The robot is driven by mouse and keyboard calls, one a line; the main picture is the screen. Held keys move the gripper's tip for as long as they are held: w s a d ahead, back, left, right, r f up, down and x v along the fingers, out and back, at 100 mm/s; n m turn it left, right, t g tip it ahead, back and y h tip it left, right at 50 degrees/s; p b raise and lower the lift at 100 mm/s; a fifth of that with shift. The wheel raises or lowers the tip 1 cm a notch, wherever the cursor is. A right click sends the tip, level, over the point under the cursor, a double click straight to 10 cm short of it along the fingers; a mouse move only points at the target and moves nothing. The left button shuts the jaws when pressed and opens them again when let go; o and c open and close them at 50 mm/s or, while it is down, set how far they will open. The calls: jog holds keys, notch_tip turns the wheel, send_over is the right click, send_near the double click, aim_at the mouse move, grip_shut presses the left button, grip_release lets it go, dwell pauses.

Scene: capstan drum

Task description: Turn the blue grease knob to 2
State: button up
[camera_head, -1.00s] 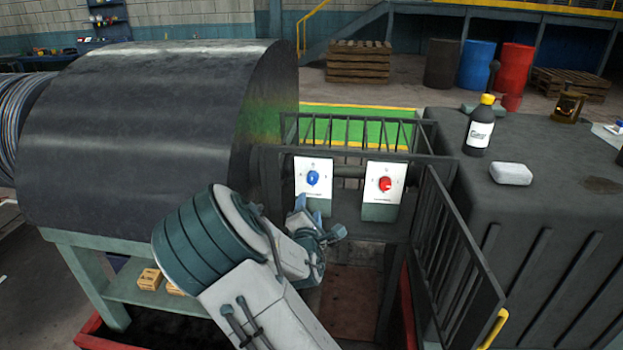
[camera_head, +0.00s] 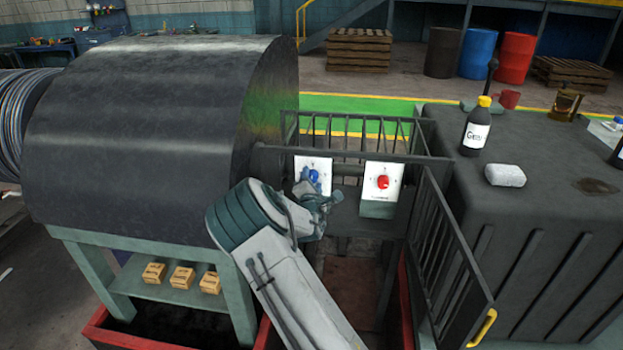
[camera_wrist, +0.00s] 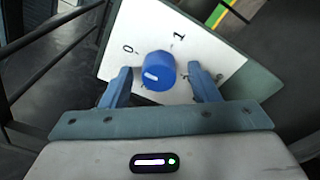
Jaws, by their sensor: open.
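The blue grease knob (camera_head: 314,176) is on a white plate (camera_head: 303,163) on the rail panel, left of a red knob. In the wrist view the blue knob (camera_wrist: 155,69) shows close up, with a white mark on its left part. The plate (camera_wrist: 205,47) has a "0" to the knob's upper left and a "1" to its upper right; a mark by the right finger is partly hidden. My gripper (camera_wrist: 162,73) is open, one finger on each side of the knob, with gaps between. In the head view my gripper (camera_head: 310,184) covers the plate's lower part.
The red knob (camera_head: 383,181) is on its own plate close to the right. A dark railing (camera_head: 450,250) stands right of my arm. The large drum (camera_head: 150,130) is left. A bottle (camera_head: 476,128) and a pale block (camera_head: 505,175) stand on the dark housing (camera_head: 545,215).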

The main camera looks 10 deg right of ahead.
jog(key=shift+w, duration=0.15)
jog(key=shift+c, duration=0.3)
jog(key=c, duration=0.9)
jog(key=shift+f+b, duration=0.1)
jog(key=shift+b, duration=0.45)
